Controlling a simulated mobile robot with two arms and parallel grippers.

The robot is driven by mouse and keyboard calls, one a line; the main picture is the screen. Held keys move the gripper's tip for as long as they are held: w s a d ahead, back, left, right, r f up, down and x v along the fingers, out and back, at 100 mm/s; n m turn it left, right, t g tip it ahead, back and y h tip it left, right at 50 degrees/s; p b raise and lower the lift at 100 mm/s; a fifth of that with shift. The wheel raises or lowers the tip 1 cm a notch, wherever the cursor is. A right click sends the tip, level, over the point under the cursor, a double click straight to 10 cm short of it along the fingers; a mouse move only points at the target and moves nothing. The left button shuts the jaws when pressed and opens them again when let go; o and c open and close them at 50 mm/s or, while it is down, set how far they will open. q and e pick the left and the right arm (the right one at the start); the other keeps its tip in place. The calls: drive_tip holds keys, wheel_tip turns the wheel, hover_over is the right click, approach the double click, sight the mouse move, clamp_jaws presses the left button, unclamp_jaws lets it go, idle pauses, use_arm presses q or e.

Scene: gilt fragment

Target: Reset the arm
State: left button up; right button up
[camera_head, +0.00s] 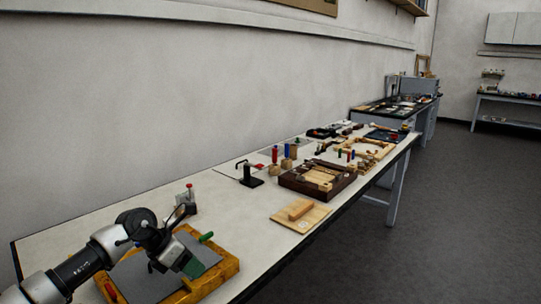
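My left arm reaches in from the lower left. Its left gripper (181,262) is over a yellow-brown wooden frame (222,274) with a grey inner surface, at the near end of the long white table (80,234). The gripper's fingers are small and dark, so I cannot tell whether they are open or shut. A green part shows by the fingertips; I cannot tell if it is held. A green-handled tool (206,237) lies at the frame's far edge. My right gripper is not in view.
A small stand with a red top (189,194) is behind the gripper. A light board with a wooden block (299,209), a dark wooden box (318,180) and a black stand (250,177) sit farther along. The wall borders the table's left side; open floor lies right.

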use_arm(q)
drive_tip(key=s+d+r+n+t+h, duration=0.2)
drive_tip(key=s+d+n+t+h, duration=0.15)
drive_tip(key=d+n+t, duration=0.3)
drive_tip(key=s+d+r+n+t+h, duration=0.25)
drive_tip(key=d+n+t+h, duration=0.25)
drive_tip(key=d+n, duration=0.3)
drive_tip(key=s+a+f+n+t+y, duration=0.1)
drive_tip(key=s+a+f+n+y, duration=0.45)
drive_tip(key=n, duration=0.55)
drive_tip(key=s+a+f+n+t+y, duration=0.1)
drive_tip(key=s+a+f+n+y, duration=0.1)
drive_tip(key=a+f+n+y, duration=0.6)
drive_tip(key=s+a+f+n+g+y, duration=0.1)
drive_tip(key=s+f+n+g, duration=0.2)
drive_tip(key=s, duration=0.4)
drive_tip(key=s+a+f+n+g, duration=0.1)
drive_tip(key=s+f+n+g, duration=0.1)
drive_tip(key=s+n+g, duration=0.45)
drive_tip(key=s+a+f+g+y, duration=0.1)
drive_tip(key=s+f+g, duration=0.1)
drive_tip(key=s, duration=0.7)
wheel_tip(320, 180, down, 28)
drive_tip(key=s+g, duration=0.2)
drive_tip(key=s+a+f+g, duration=0.1)
drive_tip(key=s+a+f, duration=0.2)
drive_tip(key=s+f, duration=1.1)
drive_tip(key=shift+s+f, duration=0.15)
drive_tip(key=shift+s, duration=0.7)
